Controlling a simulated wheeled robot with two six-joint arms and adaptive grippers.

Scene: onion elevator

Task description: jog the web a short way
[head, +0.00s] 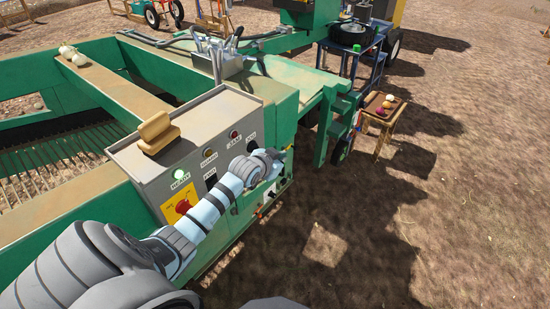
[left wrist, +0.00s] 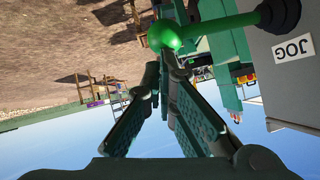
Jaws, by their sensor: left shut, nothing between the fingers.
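The grey control box (head: 150,185) stands on the green machine, with a lit green READY lamp (head: 178,174) and a red knob on a yellow plate (head: 184,206). A JOG label (left wrist: 294,48) shows on the box's face in the left wrist view. Beside it a green ball (left wrist: 172,38) sits on a green stem from a black boot (left wrist: 279,14). My left gripper (head: 279,160) is at the box's far right end; its fingers (left wrist: 163,70) are shut and empty, tips close to the ball. I cannot tell whether they touch it. My left wrist hides the lever in the head view.
A wooden block (head: 157,132) lies on the box top. Several levers (head: 216,55) rise behind it. The slatted web (head: 55,160) lies at the left between green walls. A small wooden table (head: 382,108) stands at the right. The dirt ground at the right is open.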

